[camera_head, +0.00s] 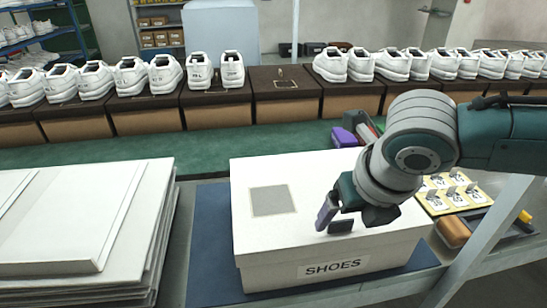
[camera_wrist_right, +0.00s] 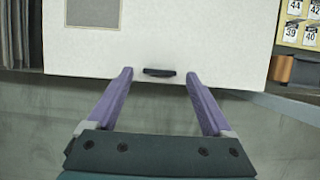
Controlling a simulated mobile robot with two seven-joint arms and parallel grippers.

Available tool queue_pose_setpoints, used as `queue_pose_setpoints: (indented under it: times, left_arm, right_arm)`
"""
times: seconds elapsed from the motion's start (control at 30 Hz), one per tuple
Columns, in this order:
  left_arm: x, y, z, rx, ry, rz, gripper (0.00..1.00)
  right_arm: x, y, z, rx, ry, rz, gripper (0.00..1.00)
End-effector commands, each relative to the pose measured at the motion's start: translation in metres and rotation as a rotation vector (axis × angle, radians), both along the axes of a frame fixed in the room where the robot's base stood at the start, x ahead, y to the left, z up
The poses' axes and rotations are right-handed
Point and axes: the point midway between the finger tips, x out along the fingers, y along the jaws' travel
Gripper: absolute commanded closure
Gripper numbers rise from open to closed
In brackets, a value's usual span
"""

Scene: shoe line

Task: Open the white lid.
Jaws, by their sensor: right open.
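The white lid (camera_head: 312,180) covers the box labelled SHOES (camera_head: 333,268) and lies flat and closed. A grey square is on its top. A small dark handle (camera_head: 341,226) sits near the lid's front edge; it also shows in the right wrist view (camera_wrist_right: 159,72). My right gripper (camera_head: 345,214) is over the front part of the lid, close to the handle. In the wrist view its purple fingers (camera_wrist_right: 157,76) are spread, one on each side of the handle, with nothing held. Whether the fingertips touch the lid I cannot tell. My left gripper is not in view.
The box stands on a blue mat (camera_head: 208,245). A stack of white panels (camera_head: 75,225) is at left. A tray of numbered cards (camera_head: 450,190) and a brown block (camera_head: 453,232) are at right. White shoes on brown boxes (camera_head: 285,93) line the back.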

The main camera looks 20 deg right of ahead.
Motion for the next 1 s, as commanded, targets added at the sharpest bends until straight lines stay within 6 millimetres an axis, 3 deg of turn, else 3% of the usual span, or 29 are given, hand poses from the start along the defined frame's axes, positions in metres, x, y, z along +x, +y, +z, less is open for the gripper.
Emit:
queue_pose_setpoints:
  times: [0.13, 0.47, 1.0]
  left_arm:
    - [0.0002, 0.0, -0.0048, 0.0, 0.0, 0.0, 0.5]
    - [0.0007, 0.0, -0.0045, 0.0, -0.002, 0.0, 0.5]
    - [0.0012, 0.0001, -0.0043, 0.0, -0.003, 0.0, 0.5]
  right_arm:
    - [0.0047, -0.0009, -0.0124, 0.001, 0.0, -0.002, 0.15]
    - [0.006, -0.0014, -0.0141, 0.0, -0.001, 0.0, 0.16]
    - [0.0058, -0.0014, -0.0141, 0.0, 0.0, -0.001, 0.77]
